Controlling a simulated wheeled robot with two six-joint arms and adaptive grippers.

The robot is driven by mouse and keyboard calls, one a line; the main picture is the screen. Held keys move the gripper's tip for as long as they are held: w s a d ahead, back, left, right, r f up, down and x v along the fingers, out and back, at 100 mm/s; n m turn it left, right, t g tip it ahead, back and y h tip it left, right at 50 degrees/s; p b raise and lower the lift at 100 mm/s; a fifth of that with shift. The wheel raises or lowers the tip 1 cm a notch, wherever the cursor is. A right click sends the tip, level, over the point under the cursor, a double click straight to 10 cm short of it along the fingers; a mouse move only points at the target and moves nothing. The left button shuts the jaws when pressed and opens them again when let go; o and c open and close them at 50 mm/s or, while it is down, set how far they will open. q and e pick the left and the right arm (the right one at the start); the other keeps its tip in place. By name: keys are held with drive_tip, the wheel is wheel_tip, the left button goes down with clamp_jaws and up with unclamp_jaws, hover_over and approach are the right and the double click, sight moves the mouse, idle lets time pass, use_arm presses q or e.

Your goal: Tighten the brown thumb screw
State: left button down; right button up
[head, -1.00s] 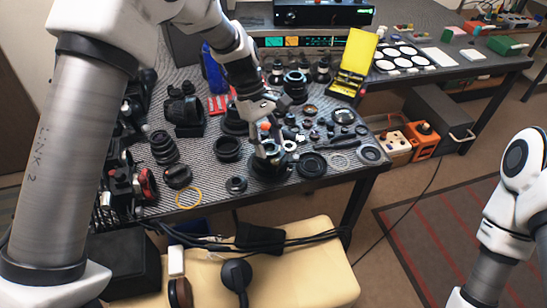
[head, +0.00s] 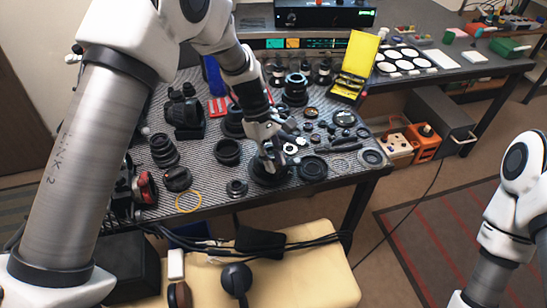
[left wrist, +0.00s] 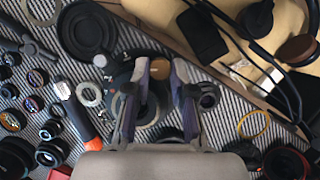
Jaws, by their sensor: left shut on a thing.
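The brown thumb screw (left wrist: 160,68) shows in the left wrist view, between the two fingertips. It sits at a dark round holder (left wrist: 150,105), part of which is hidden by my fingers. My left gripper (left wrist: 160,72) is shut on the screw. In the head view my left gripper (head: 272,163) points down at the dark round holder (head: 268,176) near the table's front edge, and the screw is too small or hidden to make out there. My right arm shows at the right edge of the head view, but its gripper is out of frame.
Several lens parts and rings crowd the patterned table mat (head: 215,195). A black ring (head: 312,167) lies close right of the holder. In the left wrist view an orange-handled tool (left wrist: 85,118) lies close by. A yellow ring (head: 188,201) lies near the front edge.

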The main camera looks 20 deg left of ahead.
use_arm(q)
drive_tip(key=shift+w+d+r+m+g+p, duration=0.15)
drive_tip(key=shift+m+g+p, duration=0.1)
drive_tip(key=shift+m+p, duration=0.45)
drive_tip(key=shift+s+a+r+m+g+p, duration=0.1)
drive_tip(key=shift+m+g+p, duration=0.15)
drive_tip(key=shift+m+p, duration=0.45)
drive_tip(key=shift+w+d+f+m+g+y+p, duration=0.1)
drive_tip(key=shift+m+g+y+p, duration=0.2)
drive_tip(key=shift+m+p, duration=0.35)
drive_tip(key=shift+w+d+m+g+y+p, duration=0.1)
drive_tip(key=shift+m+y+p, duration=0.35)
drive_tip(key=shift+m, duration=0.3)
drive_tip(key=c, duration=1)
unclamp_jaws()
drive_tip(key=shift+s, duration=0.1)
drive_tip(key=v, duration=1.2)
